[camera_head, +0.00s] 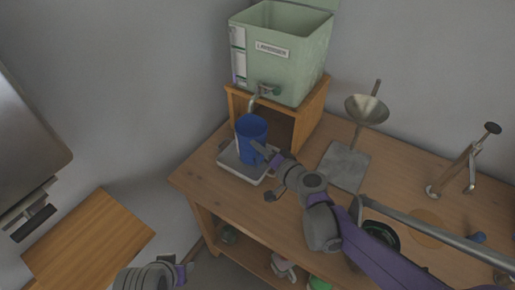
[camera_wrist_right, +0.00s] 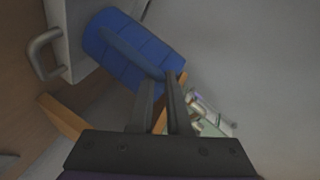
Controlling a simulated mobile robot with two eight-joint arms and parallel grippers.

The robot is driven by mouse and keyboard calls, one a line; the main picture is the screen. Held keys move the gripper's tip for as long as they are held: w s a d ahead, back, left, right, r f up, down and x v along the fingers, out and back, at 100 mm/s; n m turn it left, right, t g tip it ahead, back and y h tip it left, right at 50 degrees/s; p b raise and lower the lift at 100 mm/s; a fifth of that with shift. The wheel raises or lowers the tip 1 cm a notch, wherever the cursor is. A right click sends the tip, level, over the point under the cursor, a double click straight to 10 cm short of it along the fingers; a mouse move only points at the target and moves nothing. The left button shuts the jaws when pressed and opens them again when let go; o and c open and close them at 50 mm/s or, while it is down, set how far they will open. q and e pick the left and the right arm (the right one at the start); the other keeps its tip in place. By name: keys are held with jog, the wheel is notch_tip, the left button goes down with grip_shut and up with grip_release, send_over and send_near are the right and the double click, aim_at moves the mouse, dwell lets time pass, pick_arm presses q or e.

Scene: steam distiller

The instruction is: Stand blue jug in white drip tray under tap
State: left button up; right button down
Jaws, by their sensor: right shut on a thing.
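The blue jug (camera_head: 251,128) is upright or nearly so, over the white drip tray (camera_head: 230,163) and below the tap (camera_head: 266,90). I cannot tell whether its base touches the tray. My right gripper (camera_head: 266,153) is at the jug's near right side. In the right wrist view, its fingers (camera_wrist_right: 161,88) are shut at the handle of the jug (camera_wrist_right: 118,50). The tray (camera_wrist_right: 66,28) shows beside the jug there. My left gripper (camera_head: 182,272) is only partly in view at the bottom edge, and its jaw state is unclear.
A green tank (camera_head: 300,62) stands on a wooden stand (camera_head: 313,110) behind the jug. A funnel stand (camera_head: 345,165) and a metal lever press (camera_head: 465,170) are to the right on the wooden table (camera_head: 275,218). A wooden board (camera_head: 90,240) is at lower left.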

jog(key=shift+f, duration=0.15)
jog(key=c, duration=0.9)
grip_release()
